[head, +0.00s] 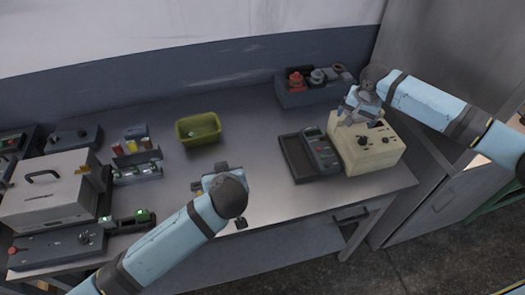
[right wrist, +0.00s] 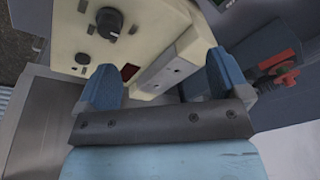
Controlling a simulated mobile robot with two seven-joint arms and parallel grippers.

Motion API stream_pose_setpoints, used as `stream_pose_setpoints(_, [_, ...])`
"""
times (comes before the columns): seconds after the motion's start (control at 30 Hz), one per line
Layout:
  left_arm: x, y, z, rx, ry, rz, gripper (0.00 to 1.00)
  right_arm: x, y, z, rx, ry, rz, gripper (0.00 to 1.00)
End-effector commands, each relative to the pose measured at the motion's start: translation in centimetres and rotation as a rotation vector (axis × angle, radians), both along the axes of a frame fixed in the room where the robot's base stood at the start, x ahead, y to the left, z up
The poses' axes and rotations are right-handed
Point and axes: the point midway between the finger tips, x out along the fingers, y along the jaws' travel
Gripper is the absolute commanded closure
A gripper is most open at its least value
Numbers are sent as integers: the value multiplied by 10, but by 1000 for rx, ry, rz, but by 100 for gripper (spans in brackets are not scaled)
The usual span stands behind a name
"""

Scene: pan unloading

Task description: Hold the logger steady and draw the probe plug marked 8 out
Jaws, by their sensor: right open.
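A cream instrument box (head: 370,152) with dark knobs stands at the right of the bench; it fills much of the right wrist view (right wrist: 80,42). A small dark handheld unit (head: 321,150) lies beside it. I cannot tell which of the two is the logger, and no plug marked 8 can be read. My right gripper (head: 352,112) is over the box's back edge. In the right wrist view its blue fingers (right wrist: 160,82) are apart, with a pale strip with small holes (right wrist: 170,72) beyond them. My left gripper (head: 215,176) is over the bench's middle front, its fingers mostly hidden by its wrist.
A dark tray (head: 293,160) lies left of the handheld unit. A green bin (head: 198,117) stands at the back middle. A grey rack (head: 305,97) with red and dark parts is at the back right. A grey case (head: 45,195) and several devices crowd the left.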

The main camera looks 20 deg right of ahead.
Motion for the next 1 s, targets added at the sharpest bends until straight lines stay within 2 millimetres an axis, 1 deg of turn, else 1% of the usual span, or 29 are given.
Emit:
stream_pose_setpoints(0.03, [0,0,0,0,0,0,57,12,25,8,43,-35,-74,6])
stream_pose_setpoints(0.1, [0,0,0,0,0,0,57,25,55,18,106,-76,-194,6])
stream_pose_setpoints(0.17, [0,0,0,0,0,0,57,36,81,28,164,-108,-296,6])
stream_pose_setpoints(0.2, [0,0,0,0,0,0,57,42,98,34,205,-127,-365,6])
stream_pose_setpoints(0.27, [0,0,0,0,0,0,57,51,124,46,268,-150,-465,6])
stream_pose_setpoints(0.3, [0,0,0,0,0,0,57,55,142,52,313,-157,-531,6])
stream_pose_setpoints(0.37, [0,0,0,0,0,0,57,58,174,56,383,-147,-627,6])
stream_pose_setpoints(0.4, [0,0,0,0,0,0,57,55,198,53,428,-116,-684,6])
stream_pose_setpoints(0.47, [0,0,0,0,0,0,57,43,228,40,468,-45,-739,6])
stream_pose_setpoints(0.5, [0,0,0,0,0,0,57,34,245,30,483,4,-759,6])
stream_pose_setpoints(0.6, [0,0,0,0,0,0,57,9,280,7,501,123,-784,6])
stream_pose_setpoints(0.7, [0,0,0,0,0,0,57,-13,305,-10,505,218,-790,6])
stream_pose_setpoints(0.8, [0,0,0,0,0,0,57,-27,320,-21,506,281,-792,6])
stream_pose_setpoints(0.9, [0,0,0,0,0,0,57,-35,329,-27,506,314,-792,6])
stream_pose_setpoints(1.0, [0,0,0,0,0,0,57,-38,333,-34,505,326,-793,6])
